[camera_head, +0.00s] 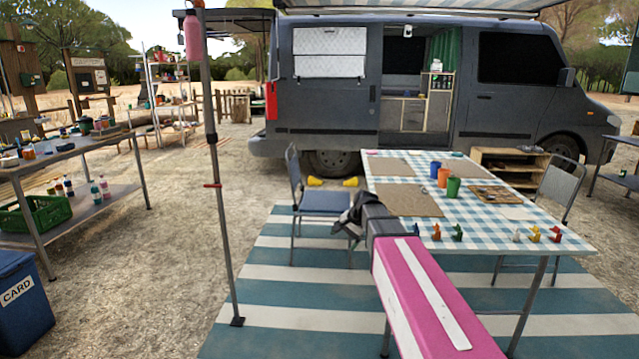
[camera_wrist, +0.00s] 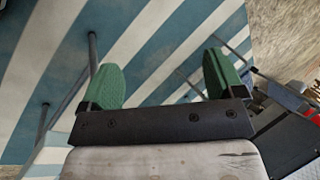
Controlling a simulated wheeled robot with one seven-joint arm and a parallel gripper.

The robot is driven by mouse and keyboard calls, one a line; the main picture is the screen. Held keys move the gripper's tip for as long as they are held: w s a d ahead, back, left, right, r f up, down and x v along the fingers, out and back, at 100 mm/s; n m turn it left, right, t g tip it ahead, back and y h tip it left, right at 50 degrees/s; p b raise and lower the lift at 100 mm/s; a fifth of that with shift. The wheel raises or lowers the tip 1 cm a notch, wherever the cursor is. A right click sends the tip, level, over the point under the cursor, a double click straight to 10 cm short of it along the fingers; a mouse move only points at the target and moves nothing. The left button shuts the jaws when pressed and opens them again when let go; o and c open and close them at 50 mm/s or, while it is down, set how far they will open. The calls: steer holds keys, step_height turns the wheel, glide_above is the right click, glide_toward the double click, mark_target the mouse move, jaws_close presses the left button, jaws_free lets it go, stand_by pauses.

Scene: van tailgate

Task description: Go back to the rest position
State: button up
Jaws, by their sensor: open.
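My gripper (camera_wrist: 168,80) is open in the wrist view, its two green fingers wide apart with nothing between them. Below it in that view is the blue and white striped mat (camera_wrist: 170,45). In the head view my pink and white arm reaches forward from the lower right. Its dark end is in front of the left edge of the checkered table (camera_head: 480,205), close to the folding chair (camera_head: 322,203). The fingers are hard to make out there.
The table holds cups (camera_head: 453,187), placemats and several small coloured figures. An awning pole (camera_head: 217,170) stands left of the mat. A grey van (camera_head: 430,90) is behind. A side table (camera_head: 70,150), green crate (camera_head: 35,215) and blue bin (camera_head: 22,300) are at left. Gravel between is clear.

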steer(key=s+d+f+n+g+h, duration=0.1)
steer(key=s+d+f, duration=0.4)
steer(key=s, duration=0.6)
steer(key=s+d+f+n+g+h, duration=0.1)
steer(key=s+d+f+n+h, duration=0.2)
steer(key=s+f, duration=0.7)
steer(key=d+n, duration=0.1)
steer(key=n, duration=0.1)
steer(key=shift+s+d+f+n, duration=0.2)
steer(key=shift+s+d+n, duration=0.1)
steer(key=shift+s+d, duration=0.05)
stand_by(0.4)
